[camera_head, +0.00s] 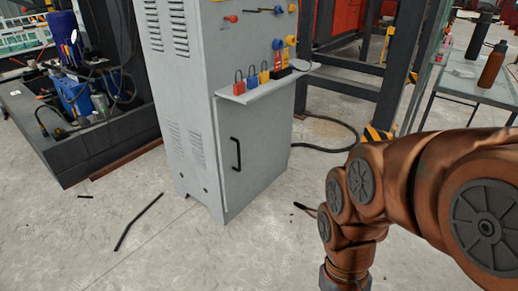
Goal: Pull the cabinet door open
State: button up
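The grey metal cabinet (185,110) stands upright left of the picture's middle. Its door (262,150) is on the right-hand face, below a small shelf, and looks closed. A black vertical bar handle (236,154) sits near the door's left edge. My copper-coloured arm comes in from the right and bends down, with its lower end at the bottom edge of the picture, right of the cabinet and apart from it. My gripper is below the picture and out of view.
The shelf (268,84) above the door holds red, blue and yellow padlocks. A black cable (330,148) and dark rods, one of them a long rod (138,222), lie on the concrete floor. A table (470,82) with bottles stands at right. Floor before the door is mostly clear.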

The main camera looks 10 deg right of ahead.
aim_at(254, 139)
jog(key=u, duration=0.25)
jog(key=i, duration=1)
jog(key=u, duration=0.75)
